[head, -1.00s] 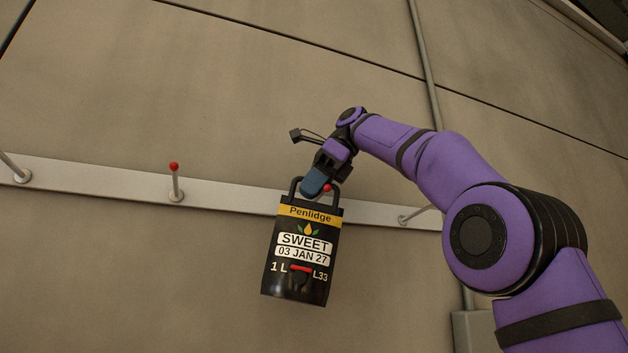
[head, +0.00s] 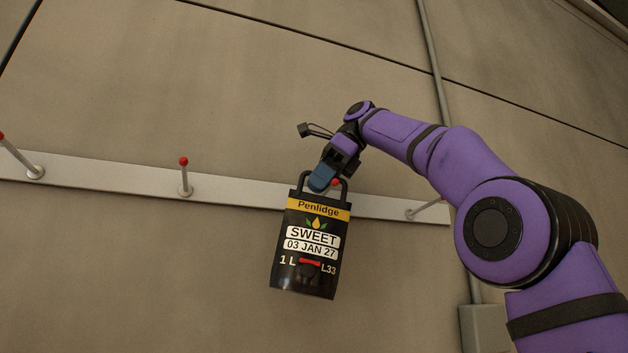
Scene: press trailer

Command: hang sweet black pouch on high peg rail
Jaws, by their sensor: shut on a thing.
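The black pouch (head: 308,248) hangs upright in the head view, with a yellow Penlidge band, a SWEET label and a black loop handle on top. My gripper (head: 320,182) is shut on the pouch at its handle. The pouch hangs in front of the pale peg rail (head: 235,202) on the wall.
A bare red-tipped peg (head: 184,176) stands left of the pouch, and another (head: 20,156) is at the far left. A further peg (head: 426,208) sits near the rail's right end. A vertical pipe (head: 436,80) runs down the wall at the right.

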